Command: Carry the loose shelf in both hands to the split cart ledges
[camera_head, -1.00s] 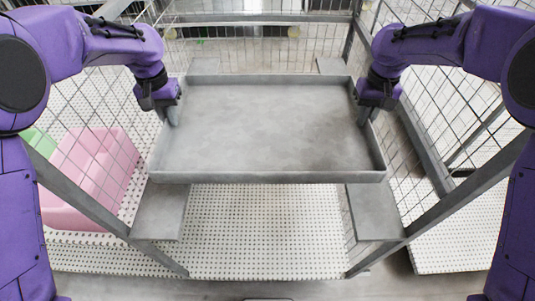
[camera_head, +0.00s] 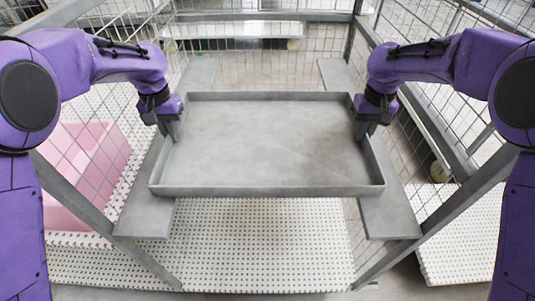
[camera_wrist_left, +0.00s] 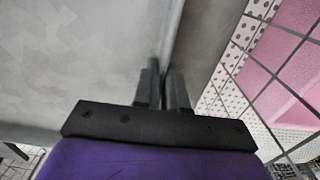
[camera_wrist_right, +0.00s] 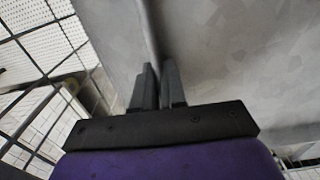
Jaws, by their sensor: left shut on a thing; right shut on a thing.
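The loose shelf (camera_head: 265,140) is a shallow grey tray with a low rim, roughly level in the head view. My left gripper (camera_head: 174,131) is shut on its left rim, and the left wrist view shows the fingers (camera_wrist_left: 163,88) on either side of that rim. My right gripper (camera_head: 363,130) is shut on its right rim, as the right wrist view also shows at the fingers (camera_wrist_right: 157,88). The split cart ledges are two grey strips, left (camera_head: 147,212) and right (camera_head: 388,214). The shelf spans between them and overlaps their inner edges; whether it touches them is unclear.
The cart has wire mesh sides and grey frame posts (camera_head: 445,212). A white perforated lower deck (camera_head: 260,245) lies below the shelf. A pink bin (camera_head: 85,170) stands to the left outside the mesh. Another white surface is at lower right.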

